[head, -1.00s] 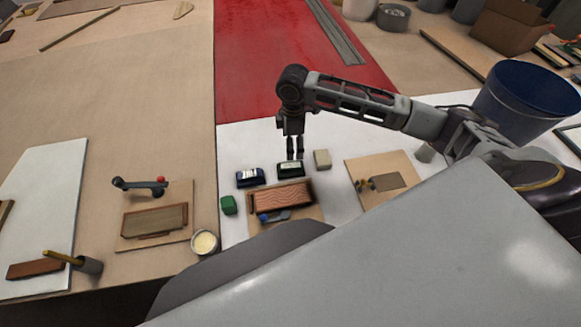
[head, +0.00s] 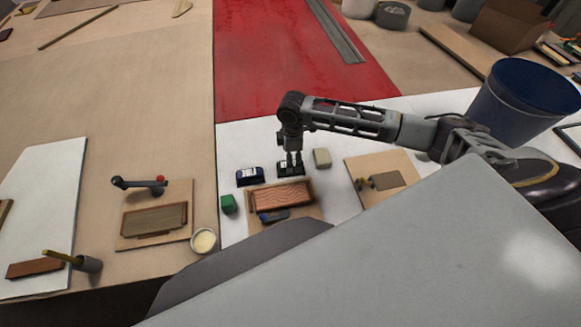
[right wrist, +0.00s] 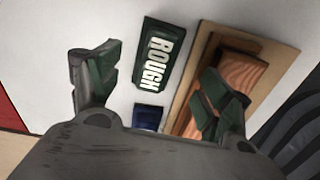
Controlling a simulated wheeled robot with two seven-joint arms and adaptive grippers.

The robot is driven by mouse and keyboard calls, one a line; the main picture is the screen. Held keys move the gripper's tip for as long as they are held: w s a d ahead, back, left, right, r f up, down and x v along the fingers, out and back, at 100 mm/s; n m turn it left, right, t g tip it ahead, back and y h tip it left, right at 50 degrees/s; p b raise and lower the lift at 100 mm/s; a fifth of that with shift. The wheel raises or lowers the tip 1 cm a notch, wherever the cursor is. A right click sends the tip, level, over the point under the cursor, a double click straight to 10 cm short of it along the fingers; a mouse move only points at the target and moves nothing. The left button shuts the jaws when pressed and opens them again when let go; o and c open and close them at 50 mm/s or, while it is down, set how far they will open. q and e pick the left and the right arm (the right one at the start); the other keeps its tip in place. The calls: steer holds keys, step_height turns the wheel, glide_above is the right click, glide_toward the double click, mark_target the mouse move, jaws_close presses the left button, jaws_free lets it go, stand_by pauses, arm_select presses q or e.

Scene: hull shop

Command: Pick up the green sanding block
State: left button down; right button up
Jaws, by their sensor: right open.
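The dark green sanding block (head: 291,171) lies on the white sheet and carries a white label. In the right wrist view the block (right wrist: 154,55) reads "ROUGH" and lies flat, between and beyond my two fingers. My right gripper (head: 291,161) points down right over the block. Its jaws (right wrist: 160,78) are open, with a gap to the block on each side. Whether the fingertips reach down beside it I cannot tell. My left gripper is not in view.
A blue block (head: 249,177) lies just left of the green one, and a beige block (head: 322,158) to its right. A brown wooden piece on a board (head: 283,195) is close in front. A blue bucket (head: 524,102) stands right.

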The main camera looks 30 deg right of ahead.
steer(key=shift+f, duration=0.1)
stand_by(0.3)
steer(key=shift+w+a+f, duration=0.1)
steer(key=shift+w+f, duration=0.1)
steer(key=shift+f, duration=0.7)
steer(key=shift+w+a+f, duration=0.1)
steer(key=shift+w+f, duration=0.05)
steer(key=shift+f, duration=1.5)
steer(key=c, duration=1.2)
